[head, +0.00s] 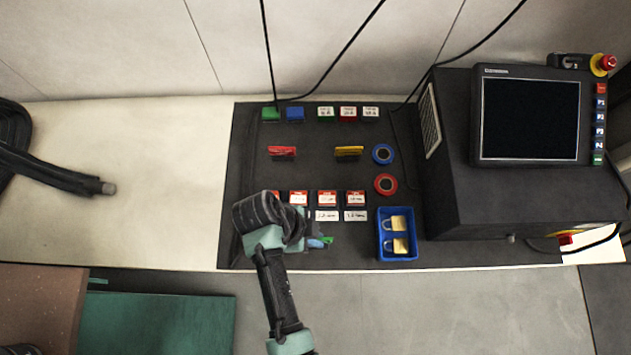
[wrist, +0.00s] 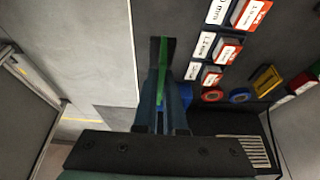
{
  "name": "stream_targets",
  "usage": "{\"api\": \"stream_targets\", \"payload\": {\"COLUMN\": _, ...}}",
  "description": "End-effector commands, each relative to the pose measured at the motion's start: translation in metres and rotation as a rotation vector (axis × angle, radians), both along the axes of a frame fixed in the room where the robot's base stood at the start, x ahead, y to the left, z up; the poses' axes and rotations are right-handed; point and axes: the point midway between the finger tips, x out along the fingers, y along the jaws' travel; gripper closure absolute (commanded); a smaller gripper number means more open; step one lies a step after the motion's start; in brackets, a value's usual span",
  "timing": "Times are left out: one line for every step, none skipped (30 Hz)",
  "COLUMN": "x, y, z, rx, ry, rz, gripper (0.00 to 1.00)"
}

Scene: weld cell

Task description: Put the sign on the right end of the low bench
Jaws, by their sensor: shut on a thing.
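My gripper (head: 318,242) is over the front edge of the dark mat in the head view. In the wrist view my gripper (wrist: 161,75) is shut on a thin green piece (wrist: 162,72), seen edge-on. A bit of this green piece (head: 328,239) shows at the fingertips in the head view. It looks like the sign, but its face is hidden. A pale bench (head: 140,150) carries the dark mat. Which surface is the low bench I cannot tell for certain.
A blue tray (head: 398,257) with padlocks stands right of my gripper. Red (head: 282,152) and yellow (head: 348,152) pieces, tape rolls and several labelled boxes stand behind. A dark console (head: 475,190) fills the right. A black cable (head: 50,172) lies left. Grey floor (head: 450,310) is clear in front.

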Motion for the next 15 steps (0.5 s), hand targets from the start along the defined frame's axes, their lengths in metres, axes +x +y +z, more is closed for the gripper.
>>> {"api": "stream_targets", "payload": {"x": 0.0, "y": 0.0, "z": -0.016, "rx": 0.0, "ry": 0.001, "rz": 0.0, "gripper": 1.0}}
{"api": "stream_targets", "payload": {"x": 0.0, "y": 0.0, "z": -0.022, "rx": 0.0, "ry": 0.001, "rz": 0.0, "gripper": 1.0}}
{"api": "stream_targets", "payload": {"x": 0.0, "y": 0.0, "z": -0.029, "rx": 0.0, "ry": 0.0, "rz": 0.0, "gripper": 1.0}}
{"api": "stream_targets", "payload": {"x": 0.0, "y": 0.0, "z": -0.034, "rx": 0.0, "ry": 0.0, "rz": 0.0, "gripper": 1.0}}
{"api": "stream_targets", "payload": {"x": 0.0, "y": 0.0, "z": -0.038, "rx": 0.0, "ry": 0.0, "rz": 0.0, "gripper": 1.0}}
{"api": "stream_targets", "payload": {"x": 0.001, "y": 0.0, "z": -0.042, "rx": 0.0, "ry": -0.001, "rz": 0.0, "gripper": 1.0}}
{"api": "stream_targets", "payload": {"x": 0.001, "y": 0.0, "z": -0.044, "rx": 0.001, "ry": -0.001, "rz": 0.0, "gripper": 1.0}}
{"api": "stream_targets", "payload": {"x": 0.001, "y": 0.0, "z": -0.045, "rx": 0.001, "ry": -0.002, "rz": 0.001, "gripper": 1.0}}
{"api": "stream_targets", "payload": {"x": 0.001, "y": 0.0, "z": -0.047, "rx": 0.001, "ry": -0.002, "rz": 0.001, "gripper": 1.0}}
{"api": "stream_targets", "payload": {"x": 0.001, "y": 0.0, "z": -0.049, "rx": 0.001, "ry": -0.001, "rz": 0.002, "gripper": 1.0}}
{"api": "stream_targets", "payload": {"x": 0.001, "y": 0.0, "z": -0.051, "rx": 0.001, "ry": -0.001, "rz": 0.002, "gripper": 1.0}}
{"api": "stream_targets", "payload": {"x": 0.001, "y": 0.0, "z": -0.056, "rx": 0.001, "ry": -0.001, "rz": 0.002, "gripper": 1.0}}
{"api": "stream_targets", "payload": {"x": 0.001, "y": 0.0, "z": -0.06, "rx": 0.001, "ry": -0.001, "rz": 0.002, "gripper": 1.0}}
{"api": "stream_targets", "payload": {"x": 0.001, "y": 0.0, "z": -0.065, "rx": 0.001, "ry": -0.001, "rz": 0.001, "gripper": 1.0}}
{"api": "stream_targets", "payload": {"x": 0.001, "y": 0.0, "z": -0.072, "rx": 0.001, "ry": -0.001, "rz": 0.001, "gripper": 1.0}}
